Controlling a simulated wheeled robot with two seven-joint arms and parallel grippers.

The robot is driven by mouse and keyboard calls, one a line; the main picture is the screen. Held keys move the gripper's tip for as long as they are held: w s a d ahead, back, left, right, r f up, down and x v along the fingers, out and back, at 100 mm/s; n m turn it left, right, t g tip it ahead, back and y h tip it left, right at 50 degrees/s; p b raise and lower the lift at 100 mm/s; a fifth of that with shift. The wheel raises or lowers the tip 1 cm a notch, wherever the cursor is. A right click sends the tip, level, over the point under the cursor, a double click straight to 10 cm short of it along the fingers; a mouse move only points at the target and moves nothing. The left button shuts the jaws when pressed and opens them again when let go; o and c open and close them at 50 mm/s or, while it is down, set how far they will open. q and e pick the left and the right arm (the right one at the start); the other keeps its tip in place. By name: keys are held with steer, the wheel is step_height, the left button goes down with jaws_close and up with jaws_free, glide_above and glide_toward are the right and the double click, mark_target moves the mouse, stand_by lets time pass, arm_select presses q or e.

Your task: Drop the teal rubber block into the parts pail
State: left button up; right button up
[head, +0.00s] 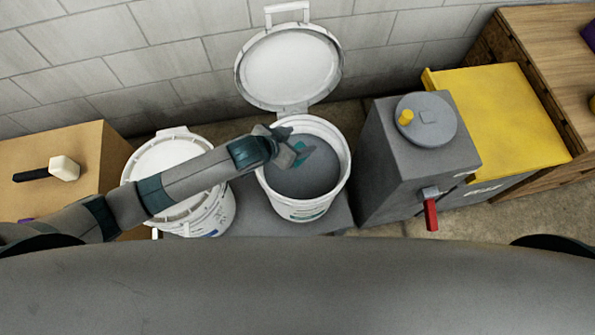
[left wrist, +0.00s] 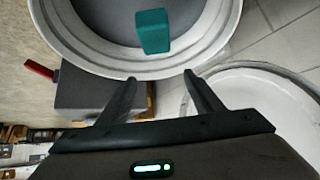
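The parts pail (head: 312,208) is a white bucket with a grey inside, standing open with its lid (head: 290,66) tipped up behind it. My left gripper (head: 297,154) is over the pail's mouth, reaching in from the left. In the left wrist view its two fingers (left wrist: 159,76) are apart with nothing between them. The teal rubber block (left wrist: 153,31) shows beyond the fingertips, inside the pail's rim (left wrist: 217,45), clear of both fingers. In the head view the block (head: 303,150) is partly hidden by the gripper. I cannot tell whether it rests on the bottom. My right gripper is out of view.
A closed white pail (head: 215,212) stands left of the open one. A grey machine (head: 400,165) with a red handle (head: 431,214) is close on the right. A mallet (head: 62,169) lies on a wooden box at the left. A block wall is behind.

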arm_select(q)
steer(key=shift+s+r, duration=0.1)
steer(key=v, duration=1.7)
steer(key=shift+b, duration=0.4)
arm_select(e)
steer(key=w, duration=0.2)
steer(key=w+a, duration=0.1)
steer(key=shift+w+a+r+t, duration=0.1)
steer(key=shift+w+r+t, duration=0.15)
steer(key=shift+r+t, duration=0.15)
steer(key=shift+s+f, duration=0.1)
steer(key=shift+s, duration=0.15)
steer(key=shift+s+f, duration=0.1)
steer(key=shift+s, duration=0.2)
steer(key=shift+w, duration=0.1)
